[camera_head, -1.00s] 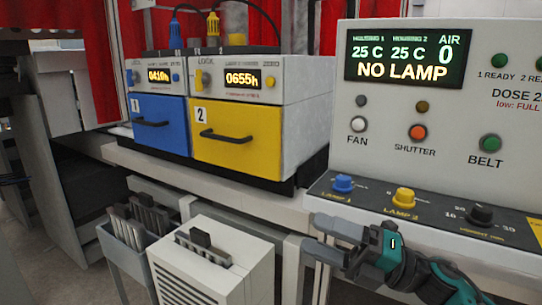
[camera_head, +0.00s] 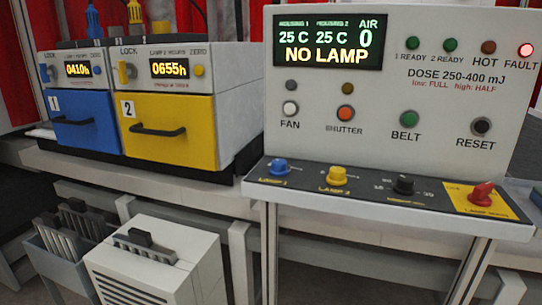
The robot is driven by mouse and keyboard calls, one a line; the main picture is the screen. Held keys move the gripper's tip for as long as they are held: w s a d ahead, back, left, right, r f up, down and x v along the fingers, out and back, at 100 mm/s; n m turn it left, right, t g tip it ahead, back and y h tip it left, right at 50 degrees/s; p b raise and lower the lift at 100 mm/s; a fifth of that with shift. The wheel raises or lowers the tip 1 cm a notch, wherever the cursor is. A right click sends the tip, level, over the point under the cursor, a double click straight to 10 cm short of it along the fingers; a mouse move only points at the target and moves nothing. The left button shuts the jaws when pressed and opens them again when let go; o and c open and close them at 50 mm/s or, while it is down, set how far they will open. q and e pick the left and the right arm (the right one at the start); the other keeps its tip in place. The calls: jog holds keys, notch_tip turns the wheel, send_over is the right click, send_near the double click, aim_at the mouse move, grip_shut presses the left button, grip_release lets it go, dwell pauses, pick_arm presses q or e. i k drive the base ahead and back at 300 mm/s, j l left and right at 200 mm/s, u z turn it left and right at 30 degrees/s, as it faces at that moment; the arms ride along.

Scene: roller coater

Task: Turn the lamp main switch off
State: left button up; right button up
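The lamp main switch (camera_head: 482,192) is a red rotary knob on a yellow plate (camera_head: 470,204) at the right end of the sloping control strip. Its label is partly covered by the knob, and its exact setting is hard to read. The display (camera_head: 330,40) above reads "NO LAMP", 25 C for both housings and AIR 0. The red FAULT light (camera_head: 525,50) is lit. Neither of my grippers is in view.
The strip also holds a blue lamp 1 knob (camera_head: 279,167), a yellow lamp 2 knob (camera_head: 337,175) and a black dial (camera_head: 404,184). Blue (camera_head: 88,120) and yellow (camera_head: 170,130) drawer units stand left. A white vented box (camera_head: 155,265) is below. Space before the strip is clear.

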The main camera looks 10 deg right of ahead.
aim_at(479, 198)
jog(key=z, duration=1.7)
